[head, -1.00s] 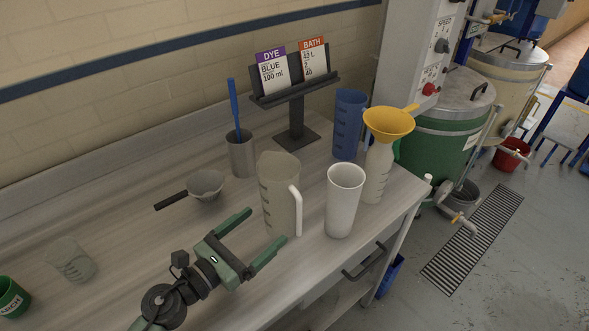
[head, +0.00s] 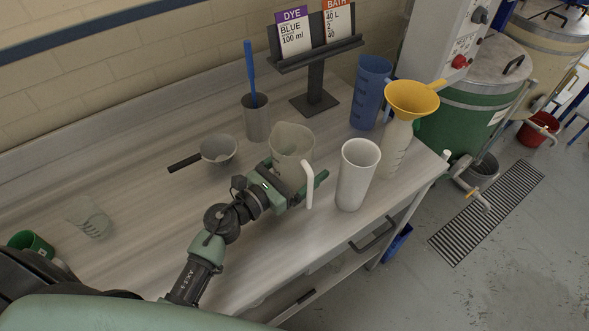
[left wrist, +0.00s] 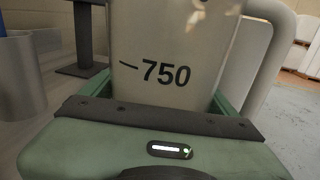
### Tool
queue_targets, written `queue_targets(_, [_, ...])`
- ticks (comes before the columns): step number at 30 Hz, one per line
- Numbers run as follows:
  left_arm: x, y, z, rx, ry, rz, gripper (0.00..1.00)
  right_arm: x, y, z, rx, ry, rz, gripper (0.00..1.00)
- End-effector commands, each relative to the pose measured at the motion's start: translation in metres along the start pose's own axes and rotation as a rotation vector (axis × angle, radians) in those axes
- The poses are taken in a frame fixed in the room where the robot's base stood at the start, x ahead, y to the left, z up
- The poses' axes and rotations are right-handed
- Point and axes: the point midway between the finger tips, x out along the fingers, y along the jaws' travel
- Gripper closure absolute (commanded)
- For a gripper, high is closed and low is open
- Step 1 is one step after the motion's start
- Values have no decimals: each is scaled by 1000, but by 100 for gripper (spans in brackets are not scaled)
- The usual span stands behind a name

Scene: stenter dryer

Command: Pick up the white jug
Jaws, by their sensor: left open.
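The white jug (head: 291,142), a cloudy measuring jug with a white handle, stands upright on the bench in the head view. In the left wrist view its wall (left wrist: 170,50) with the mark "750" fills the space ahead of the palm. My left gripper (head: 296,172) is open, with its fingers low on either side of the jug. The handle is on the right, beside the right-hand finger. The jug's base is hidden behind the gripper, and I cannot tell whether the fingers touch it. My right gripper is not in view.
A white tumbler (head: 356,176) stands close right of the jug, with a funnel-topped bottle (head: 396,145) and blue jug (head: 369,95) behind. A metal cup (head: 256,122) and a handled bowl (head: 218,150) are to the left. A clear beaker (head: 90,220) stands far left.

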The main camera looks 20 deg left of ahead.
Motion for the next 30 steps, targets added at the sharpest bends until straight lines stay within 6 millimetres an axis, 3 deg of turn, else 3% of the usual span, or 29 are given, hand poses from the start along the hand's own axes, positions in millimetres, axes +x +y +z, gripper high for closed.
queue_targets(6, [1, 0, -1, 0, 1, 0, 11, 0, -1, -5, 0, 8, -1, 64])
queue_targets(8, [1, 0, -1, 1, 1, 0, 25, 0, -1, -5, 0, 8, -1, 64])
queue_targets(12, [1, 0, -1, 1, 1, 0, 64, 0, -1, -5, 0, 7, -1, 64])
queue_targets(23, [1, 0, 6, 4, 1, 0, 65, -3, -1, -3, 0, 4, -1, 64])
queue_targets(26, [1, 1, 16, 5, 1, -2, 65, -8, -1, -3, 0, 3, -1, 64])
queue_targets(30, [1, 1, 43, 7, -2, -2, 65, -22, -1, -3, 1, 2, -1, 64])
